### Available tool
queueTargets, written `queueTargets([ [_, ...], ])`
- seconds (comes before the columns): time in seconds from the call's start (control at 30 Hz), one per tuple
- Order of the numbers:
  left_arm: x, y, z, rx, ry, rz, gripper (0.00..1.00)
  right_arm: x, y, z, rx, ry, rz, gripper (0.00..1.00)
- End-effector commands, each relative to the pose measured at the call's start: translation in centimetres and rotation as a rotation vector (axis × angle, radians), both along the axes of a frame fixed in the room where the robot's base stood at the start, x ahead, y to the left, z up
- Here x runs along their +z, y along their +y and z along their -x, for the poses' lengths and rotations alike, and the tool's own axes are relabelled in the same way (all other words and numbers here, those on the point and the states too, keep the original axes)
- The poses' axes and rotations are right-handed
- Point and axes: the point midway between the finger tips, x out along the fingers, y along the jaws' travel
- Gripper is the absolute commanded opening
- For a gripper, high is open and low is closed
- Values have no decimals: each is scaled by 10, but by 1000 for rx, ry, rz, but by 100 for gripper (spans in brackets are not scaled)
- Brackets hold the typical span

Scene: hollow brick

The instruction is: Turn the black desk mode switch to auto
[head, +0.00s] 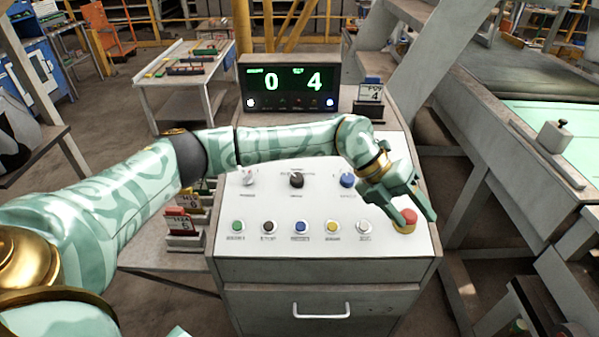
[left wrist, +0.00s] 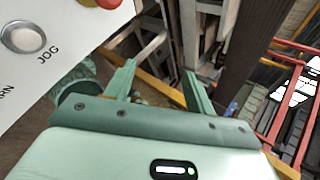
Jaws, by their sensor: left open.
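The black mode switch (head: 296,180) is the middle knob of the upper row on the sloped white desk panel (head: 300,250). Its exact pointer direction is too small to read. My left gripper (head: 418,219) is open and empty at the panel's right edge, close to the red button (head: 405,221), well to the right of the black switch. My left forearm crosses just above the upper knobs. In the left wrist view, the open fingers (left wrist: 160,72) point past the panel's edge with nothing between them; the black switch is not in that view. My right gripper is not seen.
A white knob (head: 249,177) and a blue knob (head: 347,180) flank the black switch. Several push buttons line the row below, including a yellow one (head: 332,227). A display (head: 290,82) reading 0 and 4 stands behind the panel. Card holders (head: 184,225) stand at left.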

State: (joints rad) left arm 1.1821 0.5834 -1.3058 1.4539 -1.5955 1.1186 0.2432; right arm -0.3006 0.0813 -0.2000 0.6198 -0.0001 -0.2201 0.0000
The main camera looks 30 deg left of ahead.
Motion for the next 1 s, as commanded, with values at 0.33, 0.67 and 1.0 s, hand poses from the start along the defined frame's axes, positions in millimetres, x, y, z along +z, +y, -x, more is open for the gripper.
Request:
queueTargets([
  [0.33,93,266,-47,530,273,-759,55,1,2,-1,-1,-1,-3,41],
  [0.67,67,283,-43,591,312,-796,55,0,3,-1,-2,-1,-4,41],
  [1.0,-18,282,-43,589,312,-794,55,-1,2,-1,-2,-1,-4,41],
])
